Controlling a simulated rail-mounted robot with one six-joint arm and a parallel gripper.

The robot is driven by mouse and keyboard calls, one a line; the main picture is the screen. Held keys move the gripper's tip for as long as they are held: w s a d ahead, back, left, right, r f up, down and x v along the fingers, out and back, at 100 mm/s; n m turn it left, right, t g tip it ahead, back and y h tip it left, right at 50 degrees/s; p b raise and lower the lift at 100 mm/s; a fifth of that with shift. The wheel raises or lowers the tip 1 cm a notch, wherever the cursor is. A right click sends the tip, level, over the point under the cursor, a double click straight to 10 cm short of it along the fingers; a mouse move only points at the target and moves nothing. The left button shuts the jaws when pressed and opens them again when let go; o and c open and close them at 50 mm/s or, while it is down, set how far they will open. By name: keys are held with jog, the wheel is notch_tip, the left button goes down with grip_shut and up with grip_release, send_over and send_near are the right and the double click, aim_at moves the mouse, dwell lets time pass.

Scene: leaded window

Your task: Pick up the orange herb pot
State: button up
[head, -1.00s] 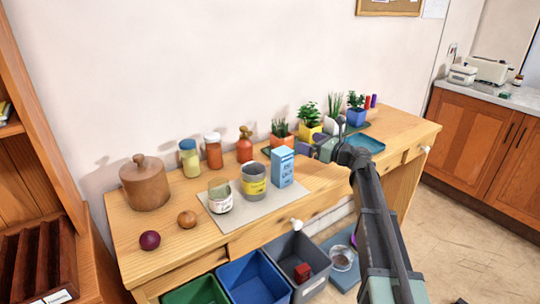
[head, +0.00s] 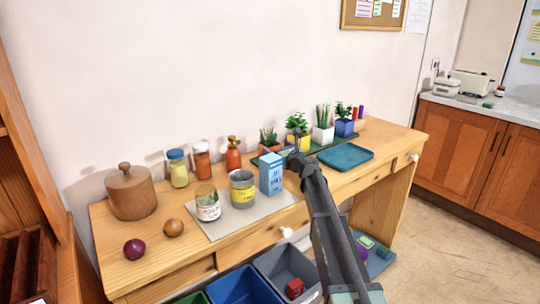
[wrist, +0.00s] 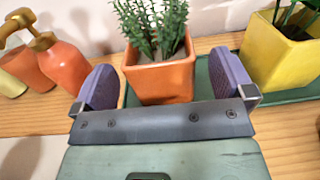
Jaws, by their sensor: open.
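The orange herb pot (wrist: 162,80) holds a spiky green plant and stands upright on a long green tray. In the wrist view it sits between the two purple finger pads of my gripper (wrist: 165,85). The fingers are open, with a gap showing on the pot's right side and a narrower one on its left. In the head view the orange pot's plant (head: 268,137) shows at the left end of the row, with my gripper (head: 287,154) close to it on its right. The lower part of the pot is partly hidden there by the blue carton.
The yellow pot (wrist: 277,62) stands close on the right. The blue carton (head: 270,173) is just in front. White pot (head: 323,134), blue pot (head: 344,128) and a teal tray (head: 346,157) lie farther right.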

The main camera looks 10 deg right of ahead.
aim_at(266, 142)
jog(key=x, duration=0.4)
jog(key=shift+w+a, duration=0.25)
jog(key=shift+w, duration=0.1)
jog(key=shift+s, duration=0.1)
jog(key=c, duration=1.1)
